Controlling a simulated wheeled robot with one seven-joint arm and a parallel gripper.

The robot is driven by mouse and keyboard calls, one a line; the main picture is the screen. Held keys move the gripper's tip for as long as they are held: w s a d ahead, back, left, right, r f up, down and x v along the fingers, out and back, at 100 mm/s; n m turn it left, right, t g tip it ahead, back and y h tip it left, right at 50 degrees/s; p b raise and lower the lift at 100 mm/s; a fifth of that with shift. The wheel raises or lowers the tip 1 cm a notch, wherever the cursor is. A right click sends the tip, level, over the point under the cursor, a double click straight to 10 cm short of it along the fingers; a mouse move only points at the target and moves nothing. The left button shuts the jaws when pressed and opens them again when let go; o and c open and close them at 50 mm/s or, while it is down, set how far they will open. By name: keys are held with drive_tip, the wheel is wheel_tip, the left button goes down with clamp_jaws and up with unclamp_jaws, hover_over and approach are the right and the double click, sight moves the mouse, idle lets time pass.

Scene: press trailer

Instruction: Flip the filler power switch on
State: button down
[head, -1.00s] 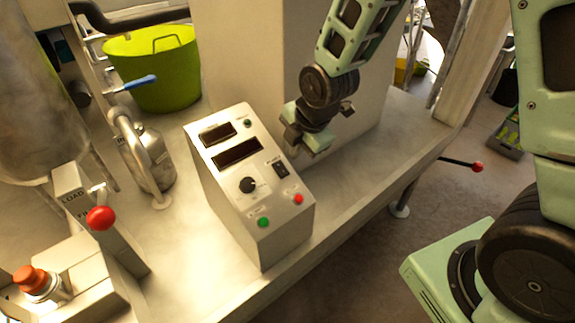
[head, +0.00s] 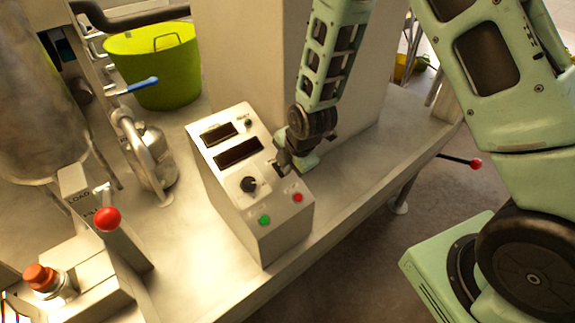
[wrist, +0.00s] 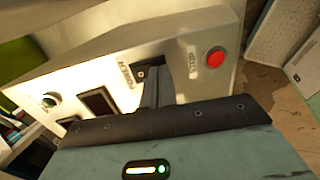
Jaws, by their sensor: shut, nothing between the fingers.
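The filler control box (head: 258,219) is a cream sloped panel on the bench, with two dark displays, a black knob (head: 249,184), a green button (head: 264,220) and a red button (head: 298,197). The black power switch sat at the panel's right side in the earlier head view; my gripper (head: 279,166) now covers it there. In the wrist view part of the dark switch (wrist: 142,73) shows beside my shut, empty fingers (wrist: 152,92), and the red button (wrist: 215,57) is to their right. The fingertips are at the switch area; I cannot tell whether they touch it, nor the switch's position.
A lime green bucket (head: 154,68) and a metal pump (head: 152,165) stand behind and left of the box. A red-knobbed lever (head: 107,218) and an orange-red button (head: 40,278) are at the front left. The bench right of the box is clear.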

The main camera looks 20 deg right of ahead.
drive_tip(key=shift+f, duration=0.1)
drive_tip(key=shift+f+b, duration=0.25)
drive_tip(key=shift+b, duration=0.45)
drive_tip(key=shift+r, duration=0.35)
drive_tip(key=shift+r+p, duration=0.65)
drive_tip(key=shift+p, duration=0.05)
